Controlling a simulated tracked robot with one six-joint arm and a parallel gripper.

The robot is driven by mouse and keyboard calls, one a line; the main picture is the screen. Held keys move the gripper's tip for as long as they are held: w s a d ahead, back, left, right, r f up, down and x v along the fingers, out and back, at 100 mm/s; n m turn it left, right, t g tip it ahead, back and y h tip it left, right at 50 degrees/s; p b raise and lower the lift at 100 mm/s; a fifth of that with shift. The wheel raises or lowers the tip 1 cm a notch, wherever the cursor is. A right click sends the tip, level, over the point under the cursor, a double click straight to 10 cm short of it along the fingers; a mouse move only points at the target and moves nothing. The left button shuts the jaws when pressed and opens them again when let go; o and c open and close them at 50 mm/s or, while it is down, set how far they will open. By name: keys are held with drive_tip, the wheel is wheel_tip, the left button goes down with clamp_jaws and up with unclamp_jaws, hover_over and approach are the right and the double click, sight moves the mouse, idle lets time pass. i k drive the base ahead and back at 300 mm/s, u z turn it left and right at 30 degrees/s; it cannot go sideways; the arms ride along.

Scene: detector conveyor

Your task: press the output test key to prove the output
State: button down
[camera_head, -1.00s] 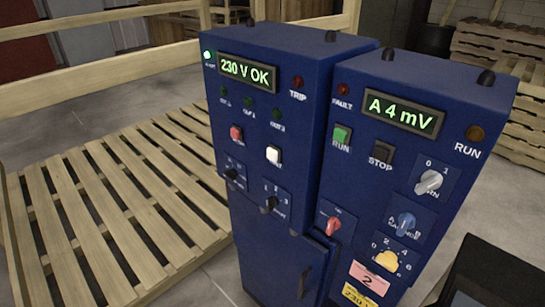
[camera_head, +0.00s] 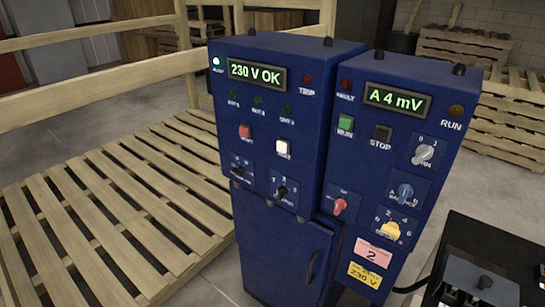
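The left display (camera_head: 257,73) reads "230 V OK". Three output lamps (camera_head: 258,100) and the TRIP lamp (camera_head: 307,79) look dark. Two black selector knobs (camera_head: 281,191) sit below the keys. My gripper is not in view, and nothing is seen touching the white key.
The right blue cabinet (camera_head: 405,150) shows "A 4 mV", a green RUN key (camera_head: 346,123), a black STOP key (camera_head: 382,134) and several knobs. A dark unit (camera_head: 500,250) fills the lower right. Wooden pallets (camera_head: 110,205) lie left; a wooden rail (camera_head: 90,92) runs behind.

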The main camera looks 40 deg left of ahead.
sight(282, 146)
drive_tip(key=u, duration=0.05)
drive_tip(key=k, duration=1.25)
drive_tip(key=u, duration=1.85)
drive_tip(key=i, duration=1.65)
